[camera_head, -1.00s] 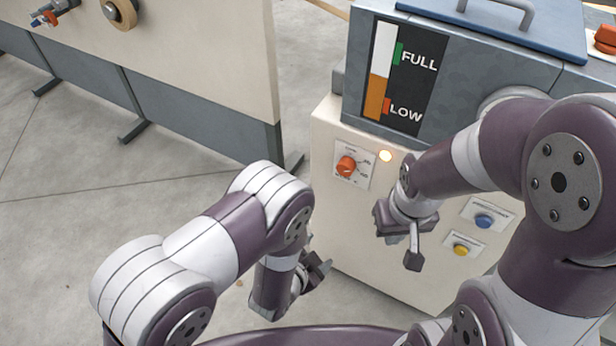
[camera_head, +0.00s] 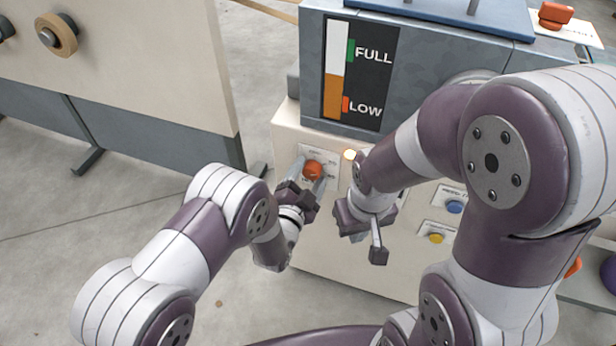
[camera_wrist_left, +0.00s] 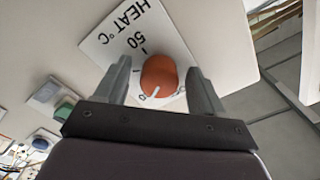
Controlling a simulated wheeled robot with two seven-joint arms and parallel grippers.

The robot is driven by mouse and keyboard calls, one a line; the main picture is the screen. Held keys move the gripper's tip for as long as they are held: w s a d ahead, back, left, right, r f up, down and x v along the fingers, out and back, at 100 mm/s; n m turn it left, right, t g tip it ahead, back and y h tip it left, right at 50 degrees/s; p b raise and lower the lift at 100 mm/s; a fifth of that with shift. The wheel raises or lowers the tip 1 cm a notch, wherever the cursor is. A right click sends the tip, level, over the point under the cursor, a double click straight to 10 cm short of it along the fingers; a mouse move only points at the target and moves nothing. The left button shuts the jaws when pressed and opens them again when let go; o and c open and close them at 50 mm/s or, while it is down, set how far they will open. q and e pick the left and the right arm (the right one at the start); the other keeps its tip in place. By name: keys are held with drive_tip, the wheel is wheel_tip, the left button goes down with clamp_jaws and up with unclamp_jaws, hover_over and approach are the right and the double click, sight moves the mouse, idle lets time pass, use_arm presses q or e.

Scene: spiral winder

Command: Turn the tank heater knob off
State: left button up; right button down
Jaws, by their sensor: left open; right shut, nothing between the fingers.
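The tank heater knob (camera_head: 313,169) is a round orange-red dial on a white label plate on the cream cabinet front. It also shows in the left wrist view (camera_wrist_left: 159,77), where its white pointer line points down and left on the picture and the plate reads "HEAT °C" and "50". My left gripper (camera_head: 311,177) is open, its two fingers on either side of the knob; in the wrist view I see gaps beside the knob, the right one small. My right gripper (camera_head: 365,240) is shut and empty, in front of the cabinet to the right of the knob.
A lit indicator lamp (camera_head: 350,155) sits just right of the knob. A blue button (camera_head: 454,207) and a yellow button (camera_head: 436,238) lie further right. The tank with the FULL/LOW gauge (camera_head: 360,75) stands above. Open floor lies to the left.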

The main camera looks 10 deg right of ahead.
use_arm(q)
drive_tip(key=shift+r, duration=0.1)
drive_tip(key=c, duration=1.1)
drive_tip(key=shift+o, duration=0.2)
drive_tip(key=shift+n, duration=0.4)
drive_tip(key=n+b, duration=0.1)
drive_tip(key=n, duration=0.4)
drive_tip(key=shift+s+d+n, duration=0.1)
drive_tip(key=shift+n, duration=0.3)
drive_tip(key=n, duration=0.5)
drive_tip(key=shift+d, duration=0.1)
drive_tip(key=shift+n, duration=0.3)
drive_tip(key=o, duration=1.1)
drive_tip(key=shift+c, duration=0.2)
